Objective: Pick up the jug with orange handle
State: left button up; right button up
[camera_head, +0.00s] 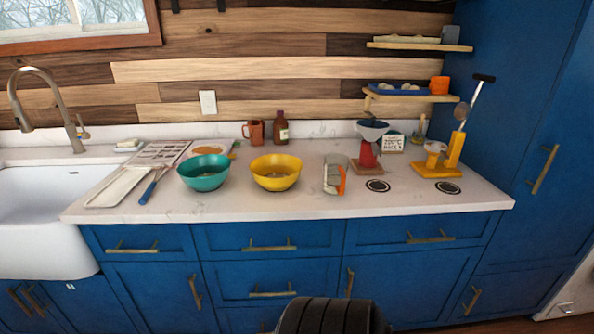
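A jug with an orange handle (332,174) stands on the white counter, right of the yellow bowl. Its body is pale and grey, and its orange handle (342,181) is on the right, toward the front. Whether it holds anything is too small to tell. Neither of my grippers shows in the head view, and nothing touches the jug.
A yellow bowl (276,182) and a teal bowl (203,184) stand left of the jug. A red grinder-like stand (367,157) and a yellow stand (437,170) are to its right, with dark round discs (377,186) in front. The counter's front edge (300,212) is clear.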

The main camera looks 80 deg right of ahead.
aim_at(335, 171)
jog(key=z, duration=1.95)
